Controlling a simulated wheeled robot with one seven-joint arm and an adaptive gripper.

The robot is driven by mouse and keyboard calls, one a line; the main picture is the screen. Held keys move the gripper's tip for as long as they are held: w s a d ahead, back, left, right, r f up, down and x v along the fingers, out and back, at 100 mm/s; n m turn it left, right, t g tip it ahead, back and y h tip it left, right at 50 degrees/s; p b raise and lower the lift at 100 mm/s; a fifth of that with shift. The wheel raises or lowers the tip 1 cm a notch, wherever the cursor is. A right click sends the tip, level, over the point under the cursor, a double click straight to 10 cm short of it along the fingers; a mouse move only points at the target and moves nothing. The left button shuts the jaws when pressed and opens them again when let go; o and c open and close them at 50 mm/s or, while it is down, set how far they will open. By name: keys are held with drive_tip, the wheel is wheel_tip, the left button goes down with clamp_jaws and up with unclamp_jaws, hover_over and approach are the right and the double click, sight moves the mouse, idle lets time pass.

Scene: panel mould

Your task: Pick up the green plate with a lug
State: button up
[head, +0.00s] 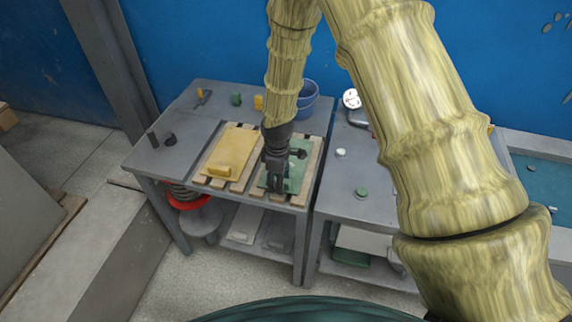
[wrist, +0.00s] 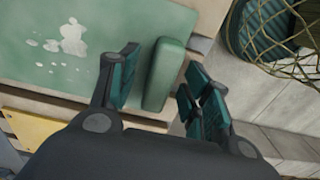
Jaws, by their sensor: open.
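The green plate (head: 298,172) lies flat on wooden slats on the left grey table, partly hidden by my gripper in the head view. In the wrist view the plate (wrist: 30,58) fills the upper left and carries white marks. Its raised green lug (wrist: 164,74) stands along the plate's edge. My gripper (head: 274,188) is over the near part of the plate. In the wrist view my gripper (wrist: 160,88) is open, with one finger on each side of the lug. A gap shows between the lug and the right finger; the left finger is closer to it.
A yellow plate (head: 229,149) with its own lug lies left of the green plate; its corner shows in the wrist view (wrist: 35,133). A blue bucket (head: 310,97) and small green and yellow blocks stand behind. A second grey table (head: 335,190) adjoins on the right.

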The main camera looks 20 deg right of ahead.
drive_tip(key=shift+f, duration=0.1)
clamp_jaws()
idle(0.5)
